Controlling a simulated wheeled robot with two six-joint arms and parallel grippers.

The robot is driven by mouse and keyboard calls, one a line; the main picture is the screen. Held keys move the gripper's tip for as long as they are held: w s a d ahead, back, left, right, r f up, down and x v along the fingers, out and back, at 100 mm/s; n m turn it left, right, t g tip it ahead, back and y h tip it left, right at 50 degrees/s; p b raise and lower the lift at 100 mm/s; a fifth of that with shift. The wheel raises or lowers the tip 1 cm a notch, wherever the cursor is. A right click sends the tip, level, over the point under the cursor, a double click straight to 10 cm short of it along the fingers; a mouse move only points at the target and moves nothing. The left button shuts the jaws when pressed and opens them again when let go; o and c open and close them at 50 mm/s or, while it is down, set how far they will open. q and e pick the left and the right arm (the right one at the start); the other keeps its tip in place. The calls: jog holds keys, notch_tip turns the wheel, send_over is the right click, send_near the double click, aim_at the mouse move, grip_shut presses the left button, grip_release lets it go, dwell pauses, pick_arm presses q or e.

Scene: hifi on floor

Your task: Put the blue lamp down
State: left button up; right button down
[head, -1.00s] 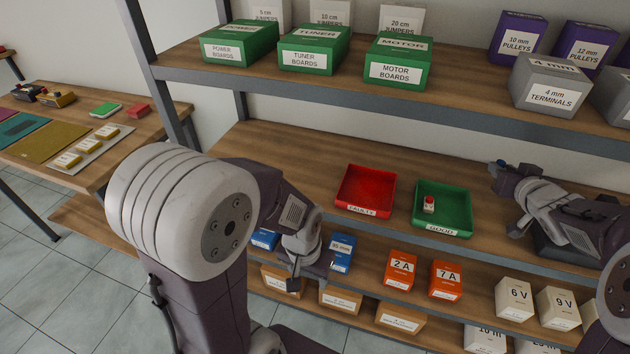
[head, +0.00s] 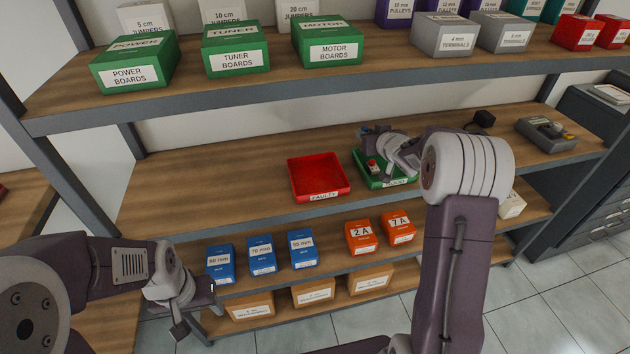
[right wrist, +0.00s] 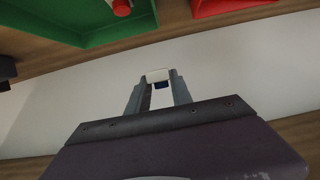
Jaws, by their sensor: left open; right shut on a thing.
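My right gripper (head: 368,133) is over the back part of the green tray (head: 364,183) labelled GOOD. In the right wrist view its fingers (right wrist: 158,92) are shut on a small lamp (right wrist: 158,75), with a white body and a dark blue part between the fingers. A lamp with a red top (head: 372,165) stands in the left part of the green tray. The red tray (head: 319,177) labelled FAULTY is empty, left of the green one. My left gripper (head: 196,318) is open and empty, low in front of the lower shelves.
The green boxes (head: 236,55) stand on the upper shelf, whose edge runs above the trays. Blue boxes (head: 261,256) and orange boxes (head: 361,238) stand on the shelf below. A grey device (head: 546,132) lies far right. The shelf left of the red tray is clear.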

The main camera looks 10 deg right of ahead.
jog(key=a+f+b, duration=0.1)
jog(key=a, duration=0.1)
jog(key=s+a+f+b, duration=0.1)
jog(key=a, duration=0.1)
jog(key=a+f+b, duration=0.1)
jog(key=a, duration=0.1)
jog(key=shift+s+f+b, duration=0.3)
jog(key=shift+f+b, duration=0.05)
jog(key=shift+b, duration=0.05)
send_over(330, 181)
notch_tip(330, 181, down, 3)
jog(key=shift+b, duration=0.4)
notch_tip(330, 181, down, 4)
jog(key=shift+r, duration=0.2)
jog(key=shift+f, duration=0.25)
jog(key=shift+b, duration=0.3)
